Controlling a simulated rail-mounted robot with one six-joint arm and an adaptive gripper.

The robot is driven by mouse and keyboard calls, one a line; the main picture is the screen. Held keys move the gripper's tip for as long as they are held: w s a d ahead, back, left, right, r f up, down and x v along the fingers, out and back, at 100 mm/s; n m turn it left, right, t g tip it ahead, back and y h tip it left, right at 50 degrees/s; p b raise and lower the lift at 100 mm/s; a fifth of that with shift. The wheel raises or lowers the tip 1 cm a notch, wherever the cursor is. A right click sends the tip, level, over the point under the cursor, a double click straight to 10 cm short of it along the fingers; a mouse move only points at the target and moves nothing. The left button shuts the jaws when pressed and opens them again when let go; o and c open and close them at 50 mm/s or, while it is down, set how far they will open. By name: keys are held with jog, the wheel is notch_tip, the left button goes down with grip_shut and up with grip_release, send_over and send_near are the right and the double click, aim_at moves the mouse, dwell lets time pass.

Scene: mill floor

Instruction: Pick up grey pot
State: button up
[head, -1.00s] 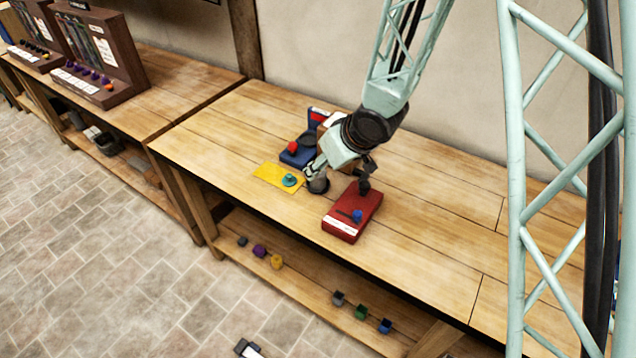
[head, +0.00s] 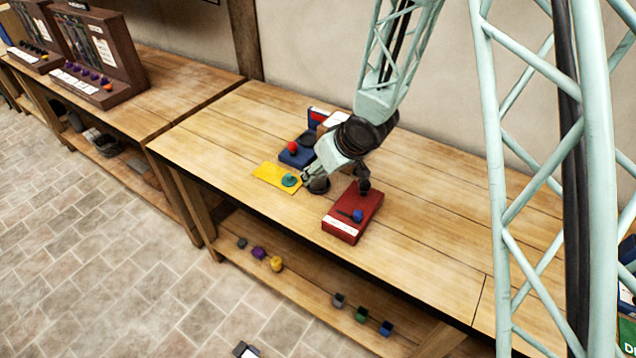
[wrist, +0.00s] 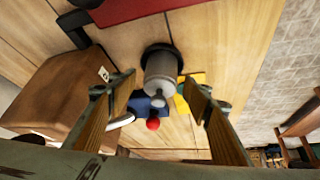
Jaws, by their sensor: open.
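A grey pot (wrist: 161,72) with a stepped, knobbed end shows between my fingers in the wrist view, on a dark round base. In the head view the grey pot (head: 319,186) stands on the wooden bench, partly hidden by my gripper. My gripper (wrist: 160,88) is open, with one finger to each side of the pot and gaps between. In the head view my gripper (head: 334,180) is low over the bench, between the yellow plate and the red box.
A red box (head: 350,218) with a blue knob lies close right of the pot. A yellow plate (head: 270,178) with a teal piece is to the left, and a blue device (head: 297,157) with a red ball behind. A brown box (wrist: 65,92) stands beside my gripper. The bench's right side is clear.

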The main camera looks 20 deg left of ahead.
jog(key=shift+x, duration=0.8)
jog(key=shift+c, duration=0.3)
jog(key=c, duration=1.1)
